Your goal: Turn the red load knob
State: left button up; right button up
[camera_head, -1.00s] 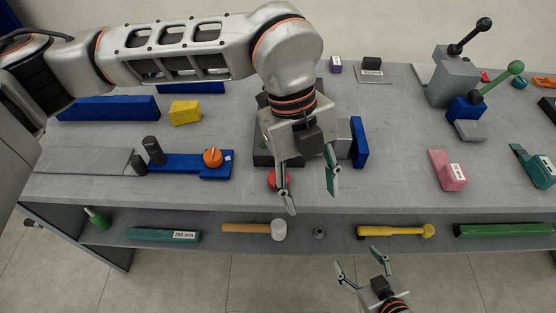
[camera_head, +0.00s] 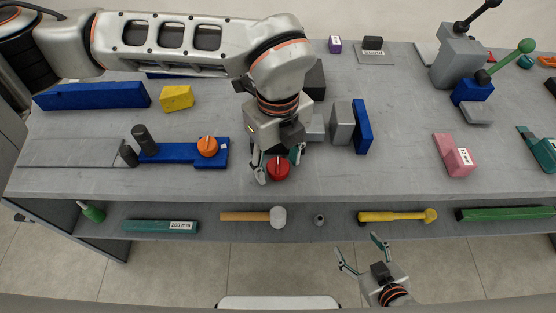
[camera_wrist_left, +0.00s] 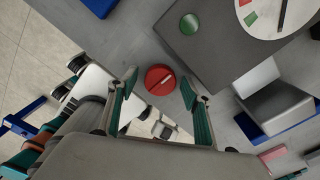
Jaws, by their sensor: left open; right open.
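The red knob (camera_head: 278,168) is a round cap with a pale line on top, near the front edge of the bench. In the left wrist view the red knob (camera_wrist_left: 160,80) lies between the two green-lined fingers, close to their tips. My left gripper (camera_head: 275,176) is open, pointing down over the knob, with a finger on either side; whether they touch it cannot be told. It also shows in the left wrist view (camera_wrist_left: 160,84). My right gripper (camera_head: 361,252) is open and empty, in front of the bench and below its top.
An orange knob (camera_head: 207,146) sits on a blue block to the left. A grey block (camera_head: 341,122) and a blue plate (camera_head: 362,127) stand right of my left gripper. The lower shelf holds a mallet (camera_head: 252,216) and a yellow tool (camera_head: 396,216). A pink block (camera_head: 454,155) stands further right.

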pick_arm(q)
jog(key=c, duration=1.1)
